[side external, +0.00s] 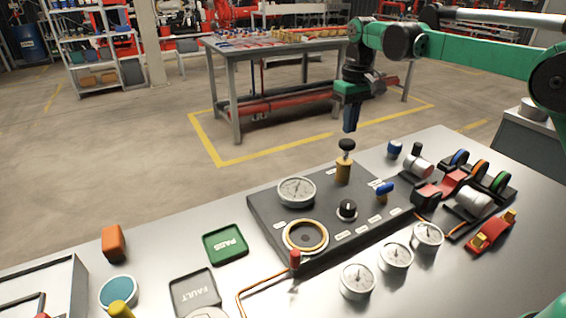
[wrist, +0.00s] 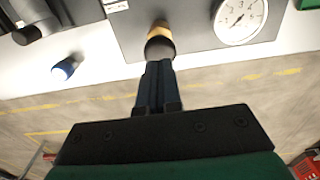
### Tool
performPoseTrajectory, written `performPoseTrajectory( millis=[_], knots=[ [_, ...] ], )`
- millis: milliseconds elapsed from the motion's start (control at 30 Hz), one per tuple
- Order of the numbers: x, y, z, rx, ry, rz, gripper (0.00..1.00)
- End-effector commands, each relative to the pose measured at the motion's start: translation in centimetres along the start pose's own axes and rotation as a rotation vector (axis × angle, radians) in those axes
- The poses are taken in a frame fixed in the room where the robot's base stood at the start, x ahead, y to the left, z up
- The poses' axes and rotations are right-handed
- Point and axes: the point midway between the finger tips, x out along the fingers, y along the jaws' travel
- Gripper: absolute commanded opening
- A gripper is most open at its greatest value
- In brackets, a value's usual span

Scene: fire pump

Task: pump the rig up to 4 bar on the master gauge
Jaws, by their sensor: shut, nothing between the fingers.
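The hand pump (side external: 344,170) stands upright on a dark panel (side external: 268,213), with a brass body and a black knob (side external: 346,145) on top. My gripper (side external: 350,128) is shut and empty, pointing down just above the knob. In the wrist view, my closed fingertips (wrist: 158,66) overlap the edge of the knob (wrist: 160,47); I cannot tell whether they touch. The large white gauge on the panel (side external: 297,191), apparently the master gauge, is left of the pump. It also shows in the wrist view (wrist: 241,17), but I cannot read its needle surely.
A black selector knob (side external: 347,209), a blue-handled valve (side external: 383,189) and a brass-ringed port (side external: 305,237) share the panel. Several loose gauges (side external: 396,257) lie in front. A green PASS tray (side external: 226,244) and grey FAULT tray (side external: 195,293) are at left. Coupling parts (side external: 473,204) crowd the right.

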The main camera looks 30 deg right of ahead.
Motion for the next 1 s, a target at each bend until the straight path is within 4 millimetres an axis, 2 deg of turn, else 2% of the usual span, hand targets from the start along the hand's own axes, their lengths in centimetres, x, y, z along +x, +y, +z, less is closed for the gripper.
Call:
performPoseTrajectory(
  millis=[533,1000],
  knots=[
    [0.1,0.0,0.0,0.000,0.000,0.000,0.00],
    [2.0,0.0,0.0,0.000,0.000,0.000,0.00]
  ],
)
